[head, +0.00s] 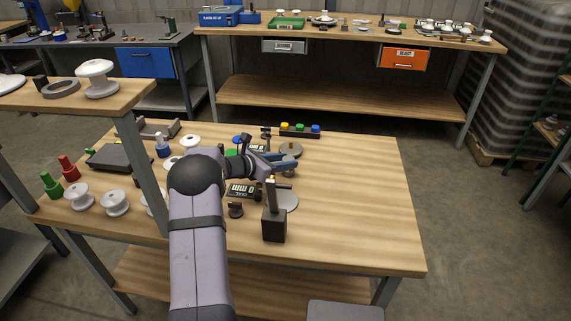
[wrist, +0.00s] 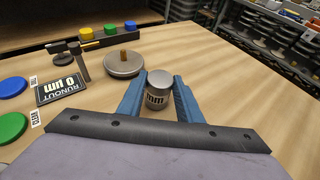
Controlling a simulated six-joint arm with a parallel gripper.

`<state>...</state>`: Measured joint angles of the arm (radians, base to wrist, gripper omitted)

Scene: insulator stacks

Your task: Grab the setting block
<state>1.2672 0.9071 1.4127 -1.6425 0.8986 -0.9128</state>
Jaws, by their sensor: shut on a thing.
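In the head view my gripper (head: 284,160) is over the middle of the wooden table, and the block is mostly hidden by the fingers. Whether its base touches the table cannot be told.
A round metal plate with a brass post (wrist: 122,64) stands just beyond the block. A runout display (wrist: 61,88) and blue and green discs lie to the left. A dark block with an upright post (head: 273,222) stands nearer. The table's right side (head: 370,200) is clear.

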